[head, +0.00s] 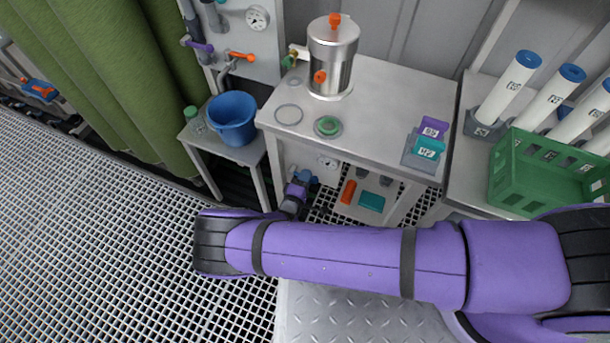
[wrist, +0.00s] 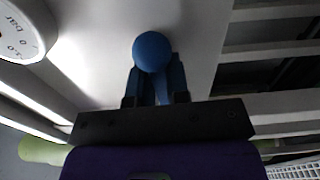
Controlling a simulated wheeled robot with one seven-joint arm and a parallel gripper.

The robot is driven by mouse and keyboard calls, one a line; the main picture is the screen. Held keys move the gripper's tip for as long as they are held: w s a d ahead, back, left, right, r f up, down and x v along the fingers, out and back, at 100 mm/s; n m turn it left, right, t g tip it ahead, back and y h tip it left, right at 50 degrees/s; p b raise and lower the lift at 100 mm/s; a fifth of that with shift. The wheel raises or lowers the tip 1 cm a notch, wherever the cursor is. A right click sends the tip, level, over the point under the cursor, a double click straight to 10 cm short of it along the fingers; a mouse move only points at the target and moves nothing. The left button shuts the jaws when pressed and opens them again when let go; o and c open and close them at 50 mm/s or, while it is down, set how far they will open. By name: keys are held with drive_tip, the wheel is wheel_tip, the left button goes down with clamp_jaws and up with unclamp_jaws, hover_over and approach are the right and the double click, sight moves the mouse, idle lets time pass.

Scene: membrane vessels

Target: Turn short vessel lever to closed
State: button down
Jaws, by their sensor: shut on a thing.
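A blue lever with a round knob (wrist: 152,50) shows in the wrist view, in front of a pale panel. My gripper (wrist: 155,82) is shut on it, with one finger on each side just below the knob. In the head view my gripper (head: 302,181) is low under the front edge of the table, against the panel with a gauge. The lever there is mostly hidden by my gripper. A short steel vessel (head: 333,58) with orange knobs stands upright on the table. I cannot tell how the lever connects to it.
A pressure gauge (wrist: 20,30) is close at the upper left in the wrist view. The table (head: 385,98) carries a ring, a green-rimmed disc and small labelled blocks. A blue bucket (head: 232,118) stands left, a green crate (head: 530,185) right. The grated floor (head: 110,220) at left is clear.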

drive_tip(key=shift+d+f+m, duration=0.3)
drive_tip(key=shift+d+m, duration=0.1)
drive_tip(key=shift+d, duration=0.2)
drive_tip(key=c, duration=1.1)
unclamp_jaws()
drive_tip(key=shift+a, duration=0.1)
drive_tip(key=shift+s+a, duration=0.1)
drive_tip(key=v, duration=1)
drive_tip(key=shift+s, duration=0.3)
drive_tip(key=shift+s+a, duration=0.1)
